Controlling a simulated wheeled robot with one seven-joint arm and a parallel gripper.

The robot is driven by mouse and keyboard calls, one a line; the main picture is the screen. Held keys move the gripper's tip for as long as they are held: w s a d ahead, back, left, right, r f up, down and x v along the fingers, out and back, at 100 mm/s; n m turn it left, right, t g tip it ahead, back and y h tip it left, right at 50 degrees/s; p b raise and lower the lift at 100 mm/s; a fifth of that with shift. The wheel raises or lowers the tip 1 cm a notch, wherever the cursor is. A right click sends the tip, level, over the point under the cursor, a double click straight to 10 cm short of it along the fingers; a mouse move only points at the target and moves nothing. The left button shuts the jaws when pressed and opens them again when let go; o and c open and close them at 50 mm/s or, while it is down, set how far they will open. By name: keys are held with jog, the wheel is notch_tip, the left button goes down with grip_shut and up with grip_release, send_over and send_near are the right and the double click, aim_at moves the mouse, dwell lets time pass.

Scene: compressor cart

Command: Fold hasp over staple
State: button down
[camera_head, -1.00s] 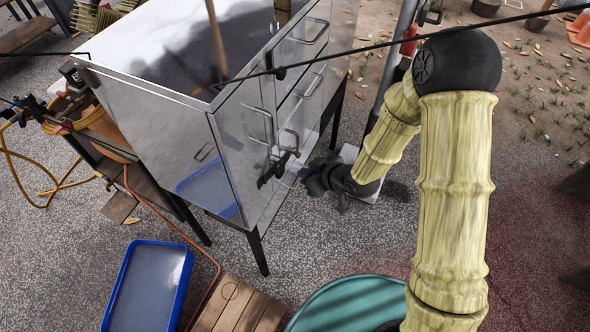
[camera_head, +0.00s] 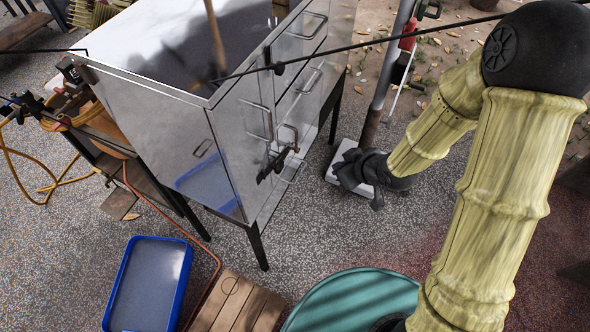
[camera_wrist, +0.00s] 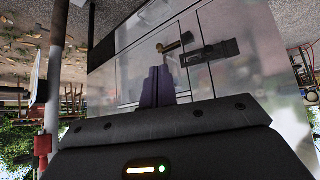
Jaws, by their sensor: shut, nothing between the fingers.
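A dark hasp (camera_head: 272,167) is on the front of a shiny metal cabinet (camera_head: 185,140). In the wrist view the hasp (camera_wrist: 211,53) lies as a dark strap along the metal face. A small brass-coloured and dark fitting (camera_wrist: 177,44), which may be the staple, is just beside its left end. I cannot tell whether the strap covers the staple. My gripper (camera_head: 345,172) is to the right of the hasp in the head view, apart from the cabinet. In the wrist view its dark fingers (camera_wrist: 158,86) are together and empty, pointing towards the cabinet face below the fitting.
Drawer handles (camera_head: 318,27) stick out of the cabinet front. A pole with a red part (camera_head: 408,38) stands behind my gripper on a white base (camera_head: 340,158). A blue tray (camera_head: 148,285), wooden boards (camera_head: 240,303) and a teal round object (camera_head: 350,298) lie on the floor.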

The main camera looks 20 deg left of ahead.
jog(key=w+d+r+m+h, duration=0.1)
jog(key=d+r+m+h, duration=0.25)
jog(key=d, duration=0.55)
jog(key=s+d+r+m+g+h, duration=0.1)
jog(key=s+d+r+m, duration=0.2)
jog(key=d, duration=0.3)
jog(key=s+d+r+m+g+h, duration=0.1)
jog(key=s+d+r+m+h, duration=0.1)
jog(key=s+d+m, duration=0.3)
jog(key=shift+s+d+r, duration=0.15)
jog(key=shift+d+r, duration=0.35)
jog(key=shift+d, duration=0.25)
